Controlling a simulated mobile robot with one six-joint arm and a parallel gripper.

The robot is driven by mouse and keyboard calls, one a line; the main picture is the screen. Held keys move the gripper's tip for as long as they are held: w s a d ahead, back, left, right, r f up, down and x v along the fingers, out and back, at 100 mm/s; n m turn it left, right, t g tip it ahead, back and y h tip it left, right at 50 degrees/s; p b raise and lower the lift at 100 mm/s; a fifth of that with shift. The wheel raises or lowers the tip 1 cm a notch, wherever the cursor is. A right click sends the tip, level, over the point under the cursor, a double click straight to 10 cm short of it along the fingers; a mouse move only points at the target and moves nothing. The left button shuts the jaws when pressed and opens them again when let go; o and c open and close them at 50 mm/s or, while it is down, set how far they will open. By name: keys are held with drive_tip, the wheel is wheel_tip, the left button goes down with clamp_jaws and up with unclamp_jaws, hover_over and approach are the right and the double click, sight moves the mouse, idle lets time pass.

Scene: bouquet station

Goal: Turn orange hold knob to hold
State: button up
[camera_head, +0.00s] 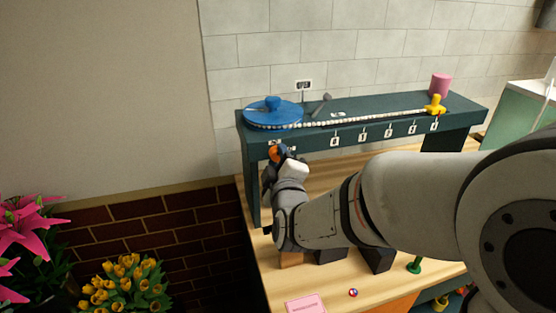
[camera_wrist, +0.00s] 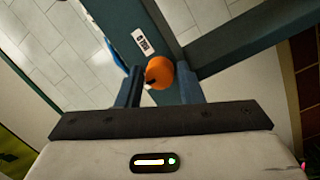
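The orange hold knob (camera_wrist: 160,72) sits on the dark teal frame by a small white label (camera_wrist: 142,41). It also shows in the head view (camera_head: 278,153), under the left end of the frame and partly hidden by my gripper. My gripper (camera_wrist: 160,80) reaches the knob, with one dark finger on each side of it. The fingers stand very close to the knob. Whether they press on it or leave a thin gap cannot be told. A dark mark shows at the knob's lower left edge in the wrist view.
On the frame's top are a blue disc (camera_head: 272,112), a grey lever (camera_head: 321,104), a yellow piece (camera_head: 435,104) and a pink cylinder (camera_head: 440,84). Dark blocks (camera_head: 377,260) and a pink card (camera_head: 305,303) are on the wooden bench. Yellow flowers (camera_head: 125,287) stand at lower left.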

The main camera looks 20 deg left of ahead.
drive_tip(key=c, duration=0.6)
drive_tip(key=shift+b, duration=0.4)
drive_tip(key=m+b, duration=0.3)
drive_tip(key=m, duration=0.1)
drive_tip(key=shift+f+g+b, duration=0.15)
drive_tip(key=shift+g+b, duration=0.15)
drive_tip(key=shift+b, duration=0.1)
drive_tip(key=m+b, duration=0.3)
drive_tip(key=m+g+b, duration=0.1)
drive_tip(key=m+b, duration=0.6)
drive_tip(key=shift+g+y+b, duration=0.3)
drive_tip(key=shift+y, duration=0.1)
drive_tip(key=shift+r+m+b, duration=0.3)
drive_tip(key=shift+m+b, duration=0.9)
